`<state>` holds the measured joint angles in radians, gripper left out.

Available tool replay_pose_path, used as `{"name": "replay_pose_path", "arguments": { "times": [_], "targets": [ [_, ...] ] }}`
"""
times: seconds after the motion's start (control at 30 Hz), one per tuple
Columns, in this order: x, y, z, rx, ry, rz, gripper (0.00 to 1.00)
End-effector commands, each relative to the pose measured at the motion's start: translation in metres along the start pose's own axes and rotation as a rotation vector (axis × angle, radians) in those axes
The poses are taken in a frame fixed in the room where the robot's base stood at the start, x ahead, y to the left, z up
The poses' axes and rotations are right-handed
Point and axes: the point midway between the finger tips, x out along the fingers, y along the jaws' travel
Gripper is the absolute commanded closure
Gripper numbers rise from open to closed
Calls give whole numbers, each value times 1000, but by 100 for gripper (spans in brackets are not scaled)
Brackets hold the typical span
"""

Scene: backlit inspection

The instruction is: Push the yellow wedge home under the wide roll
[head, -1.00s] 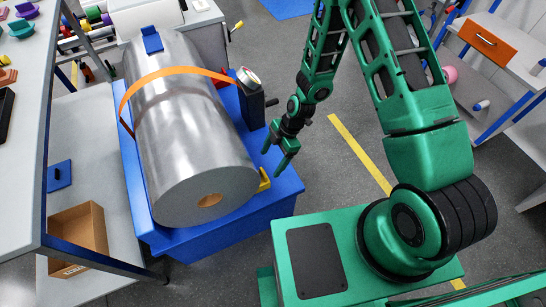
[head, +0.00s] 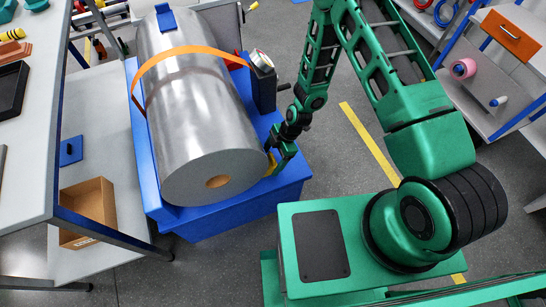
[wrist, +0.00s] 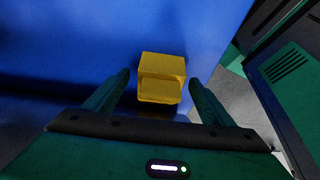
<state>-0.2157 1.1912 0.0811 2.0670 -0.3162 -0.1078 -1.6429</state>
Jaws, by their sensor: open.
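The wide roll (head: 205,115) is a large silver cylinder lying on a blue stand (head: 240,208), its flat end towards me. The yellow wedge (head: 271,163) sits on the stand at the roll's near right side, mostly hidden by my gripper (head: 282,158) in the head view. In the wrist view, the wedge (wrist: 161,76) lies between the open fingertips of my gripper (wrist: 159,79), with a gap on each side. I cannot tell whether the wedge touches the roll.
An orange strap (head: 180,55) crosses the roll to a dark box with a round dial (head: 263,82) on the stand's right side. A grey bench (head: 30,130) stands at the left, with a cardboard box (head: 88,210) below it.

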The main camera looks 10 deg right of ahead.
Motion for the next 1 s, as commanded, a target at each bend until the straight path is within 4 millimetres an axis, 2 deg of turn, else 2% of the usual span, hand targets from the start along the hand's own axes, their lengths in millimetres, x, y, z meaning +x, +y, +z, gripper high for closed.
{"name": "replay_pose_path", "arguments": {
  "times": [0.1,0.3,0.33,0.57,1.0],
  "targets": [
    [0,0,0,0,0,0,23],
    [0,0,0,0,0,0,71],
    [0,0,0,0,0,0,77],
    [1,1,-3,0,0,1,77],
    [10,4,-25,0,-1,1,77]
  ]
}}
